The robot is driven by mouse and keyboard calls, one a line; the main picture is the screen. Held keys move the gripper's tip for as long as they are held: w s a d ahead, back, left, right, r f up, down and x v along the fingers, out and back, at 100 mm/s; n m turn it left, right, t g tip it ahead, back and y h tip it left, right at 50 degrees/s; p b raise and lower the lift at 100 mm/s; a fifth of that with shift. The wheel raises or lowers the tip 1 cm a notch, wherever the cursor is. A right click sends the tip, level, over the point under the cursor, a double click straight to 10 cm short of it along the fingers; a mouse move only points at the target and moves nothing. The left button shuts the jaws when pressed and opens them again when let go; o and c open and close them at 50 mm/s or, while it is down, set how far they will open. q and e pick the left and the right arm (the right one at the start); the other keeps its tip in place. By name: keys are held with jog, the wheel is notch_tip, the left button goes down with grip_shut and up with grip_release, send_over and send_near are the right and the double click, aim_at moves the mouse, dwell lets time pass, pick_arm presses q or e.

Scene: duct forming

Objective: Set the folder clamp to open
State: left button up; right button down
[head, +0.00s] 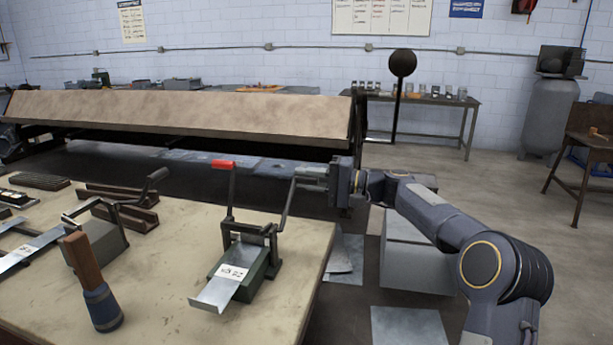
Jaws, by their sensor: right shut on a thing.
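A small green bench device (262,268) stands near the right edge of the bench, with a labelled metal piece (222,288) lying at its front. A red-handled lever (226,180) rises nearly upright from it. A second dark lever (286,207) leans up to the right. My right gripper (312,177) comes in from the right and is shut at the top of this second lever, on its handle, which the fingers partly hide. Behind is a long folding machine (200,112) with a ball-ended arm (402,63) at its right end. My left gripper is not in view.
On the bench (160,300) are a wooden-handled tool (90,280), another levered device (100,235) and dark bars (117,207). Grey boxes and sheets (410,325) are on the floor to the right of the bench. The bench front centre is clear.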

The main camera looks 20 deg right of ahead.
jog(key=shift+f, duration=0.45)
jog(key=c, duration=1.3)
grip_release()
jog(key=shift+r, duration=0.15)
jog(key=b+v, duration=0.2)
jog(key=v, duration=0.5)
jog(key=shift+s+d, duration=0.2)
jog(key=shift+d, duration=0.1)
